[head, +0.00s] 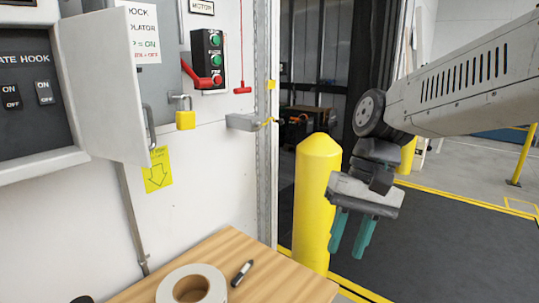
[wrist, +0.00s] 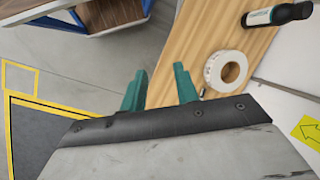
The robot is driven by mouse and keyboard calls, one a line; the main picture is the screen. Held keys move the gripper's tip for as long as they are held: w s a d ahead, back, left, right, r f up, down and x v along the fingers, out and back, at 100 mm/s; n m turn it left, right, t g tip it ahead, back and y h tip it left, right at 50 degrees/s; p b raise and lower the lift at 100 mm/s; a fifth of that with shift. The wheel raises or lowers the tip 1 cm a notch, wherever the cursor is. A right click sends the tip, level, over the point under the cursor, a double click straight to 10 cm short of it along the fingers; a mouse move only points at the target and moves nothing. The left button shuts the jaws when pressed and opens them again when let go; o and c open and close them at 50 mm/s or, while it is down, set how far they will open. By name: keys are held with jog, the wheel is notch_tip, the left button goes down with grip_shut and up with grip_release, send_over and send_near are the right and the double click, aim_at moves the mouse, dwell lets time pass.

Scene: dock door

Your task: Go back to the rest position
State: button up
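My gripper (head: 348,244) hangs in front of the yellow bollard (head: 318,170) in the head view, its teal fingers pointing down. The fingers are apart with nothing between them. In the wrist view the open gripper (wrist: 160,74) shows floor and a strip of wooden tabletop beyond the fingertips. The gripper is to the right of the wooden table (head: 238,252) in the head view and touches nothing that I can see.
A dark bottle-like object (wrist: 278,15) shows in the wrist view. The wall holds a yellow padlock (head: 186,120), red lever (head: 203,82) and open panel door (head: 103,85). Dark floor at right is clear.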

jog(key=s+d+f+t+h, duration=0.2)
jog(key=s+d+t+h, duration=0.1)
jog(key=s+d, duration=1)
jog(key=shift+d+t, duration=0.25)
jog(key=shift+t, duration=0.35)
